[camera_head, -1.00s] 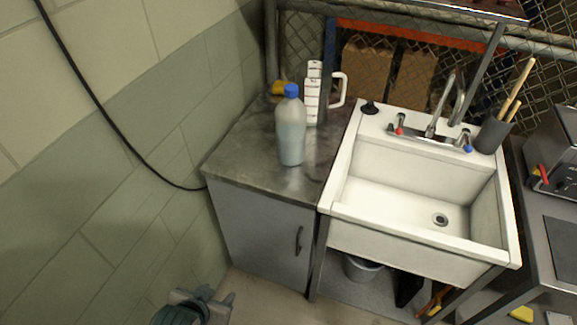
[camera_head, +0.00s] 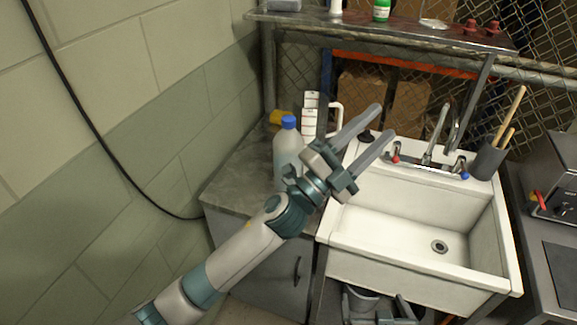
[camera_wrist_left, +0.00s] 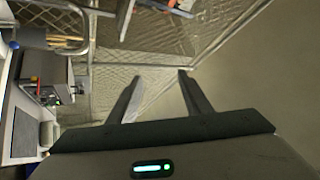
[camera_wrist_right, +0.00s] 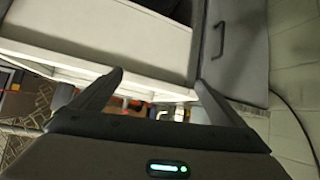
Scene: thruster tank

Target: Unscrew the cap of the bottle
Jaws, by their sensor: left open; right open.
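The bottle (camera_head: 285,150) is pale and translucent and stands upright on the grey counter. Its blue cap (camera_head: 289,122) is on its top. My left gripper (camera_head: 384,122) is open and empty, its fingers pointing up and right, in front of the bottle's right side in the head view. My right gripper (camera_head: 376,302) is low at the bottom edge of the head view, below the sink. In the right wrist view its fingers (camera_wrist_right: 159,76) are apart with nothing between them. Neither wrist view shows the bottle.
A white sink (camera_head: 390,225) adjoins the counter (camera_head: 228,190) on the right. A white-handled jug (camera_head: 310,125) and a yellow item (camera_head: 281,117) stand behind the bottle. A shelf (camera_head: 370,32) runs above. A wall (camera_head: 150,130) is at left.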

